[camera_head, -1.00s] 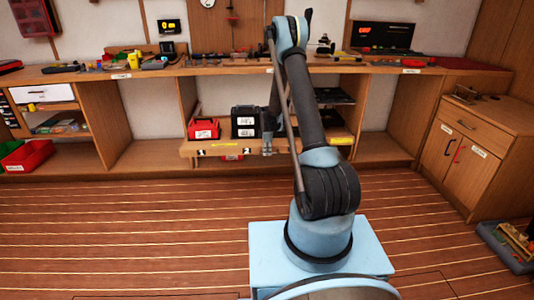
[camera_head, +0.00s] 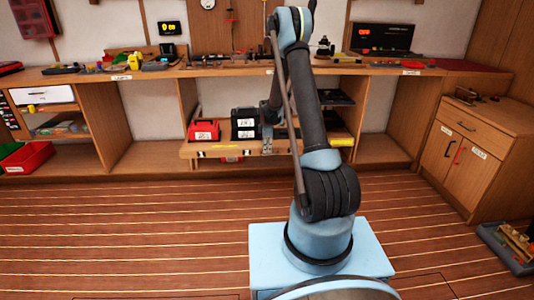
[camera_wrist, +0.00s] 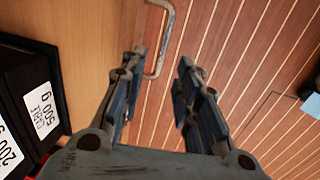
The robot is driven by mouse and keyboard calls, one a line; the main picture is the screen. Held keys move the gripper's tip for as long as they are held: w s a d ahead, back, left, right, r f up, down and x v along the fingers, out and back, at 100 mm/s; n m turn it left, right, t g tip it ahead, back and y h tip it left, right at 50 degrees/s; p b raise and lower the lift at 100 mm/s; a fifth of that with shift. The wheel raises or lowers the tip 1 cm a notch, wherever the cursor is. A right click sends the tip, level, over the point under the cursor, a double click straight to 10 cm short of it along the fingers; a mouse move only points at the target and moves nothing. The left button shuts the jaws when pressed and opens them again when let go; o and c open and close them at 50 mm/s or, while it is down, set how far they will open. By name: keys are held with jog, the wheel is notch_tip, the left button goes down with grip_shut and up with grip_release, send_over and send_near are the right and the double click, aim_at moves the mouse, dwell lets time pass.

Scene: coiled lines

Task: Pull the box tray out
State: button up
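The box tray (camera_head: 215,149) is a wooden board low under the workbench, carrying a red box (camera_head: 203,131) and black boxes (camera_head: 245,122). The black boxes show at the left of the wrist view (camera_wrist: 38,105) with gram labels. A grey metal U-shaped handle (camera_wrist: 172,35) stands off the tray's front edge in the wrist view. My gripper (camera_wrist: 162,57) is open, with its fingers on either side of the handle in the picture. I cannot tell whether they touch it. In the head view my gripper (camera_head: 267,146) is at the tray's front, partly hiding it.
The workbench top (camera_head: 230,68) above is crowded with tools. Open bays flank the tray. A cabinet (camera_head: 467,145) stands at right and a red bin (camera_head: 27,157) at far left. The plank floor (camera_head: 130,225) before the tray is clear; a grey crate (camera_head: 508,247) lies far right.

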notch_tip(320, 180, up, 7)
jog(key=s, duration=0.1)
jog(key=shift+s+r, duration=0.15)
jog(key=shift+r, duration=0.05)
dwell(0.4)
jog(key=s+d+r+m, duration=0.3)
jog(key=s+r+m, duration=0.1)
jog(key=s+r, duration=0.7)
jog(key=s+d+r+m, duration=0.35)
jog(key=s+r, duration=0.45)
jog(key=s, duration=0.6)
jog(key=s+d+f+m, duration=0.1)
jog(key=s+m, duration=0.4)
jog(key=s, duration=0.8)
jog(key=s+d+f+m, duration=0.1)
jog(key=s+f+m, duration=0.3)
jog(key=s, duration=1)
jog(key=shift+s+d+m, duration=0.15)
jog(key=shift+d+m, duration=0.15)
jog(key=shift+m, duration=0.25)
